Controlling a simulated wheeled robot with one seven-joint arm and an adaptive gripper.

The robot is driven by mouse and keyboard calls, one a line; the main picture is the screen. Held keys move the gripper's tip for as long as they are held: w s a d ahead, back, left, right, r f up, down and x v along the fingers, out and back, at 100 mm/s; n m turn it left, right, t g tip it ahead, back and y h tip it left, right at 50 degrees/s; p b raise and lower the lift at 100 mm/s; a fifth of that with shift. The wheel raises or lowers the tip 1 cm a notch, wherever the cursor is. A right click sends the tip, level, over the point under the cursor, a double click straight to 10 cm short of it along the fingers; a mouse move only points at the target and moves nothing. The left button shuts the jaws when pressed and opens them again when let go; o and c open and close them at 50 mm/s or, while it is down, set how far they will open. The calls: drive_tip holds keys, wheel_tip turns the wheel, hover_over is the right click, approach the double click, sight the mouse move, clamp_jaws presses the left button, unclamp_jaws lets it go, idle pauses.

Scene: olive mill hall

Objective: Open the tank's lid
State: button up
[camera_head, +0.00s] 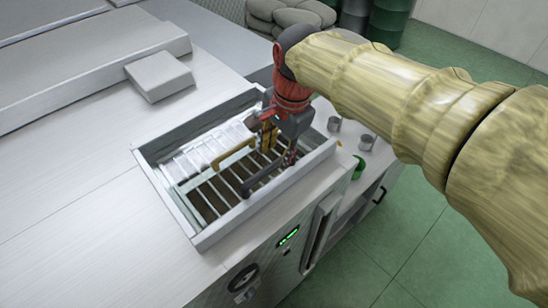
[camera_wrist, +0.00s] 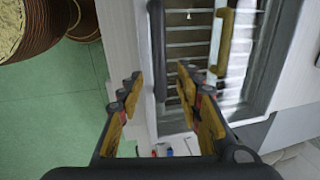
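The tank (camera_head: 175,215) is a rectangular opening with a raised pale rim in the metal worktop. Pale slats with dark gaps show inside it; I cannot clearly tell the lid's edges from the slats. A yellow-brown handle (camera_head: 232,153) and a dark bar-like handle (camera_head: 262,180) stand over the slats. The wrist view also shows the yellow-brown handle (camera_wrist: 224,42) and the dark handle (camera_wrist: 157,45). My gripper (camera_head: 277,150) hangs over the tank's right part. In the wrist view its yellow-padded fingers (camera_wrist: 158,84) are apart, with the dark handle seen between them; contact is not visible.
A pale block (camera_head: 160,75) lies on the worktop behind the tank. Metal cups (camera_head: 366,142) and a green item (camera_head: 358,169) stand to the right. A control panel (camera_head: 288,237) is on the front. Green drums (camera_head: 390,20) stand behind; the green floor (camera_head: 440,245) at right is clear.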

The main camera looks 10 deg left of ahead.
sight(273, 165)
drive_tip(key=shift+w+a+f, duration=0.15)
drive_tip(key=shift+f, duration=0.75)
drive_tip(key=shift+w+a+f, duration=0.1)
drive_tip(key=shift+f, duration=0.8)
drive_tip(key=shift+w+a+f, duration=0.15)
drive_tip(key=shift+f, duration=0.75)
drive_tip(key=shift+c, duration=1.3)
clamp_jaws()
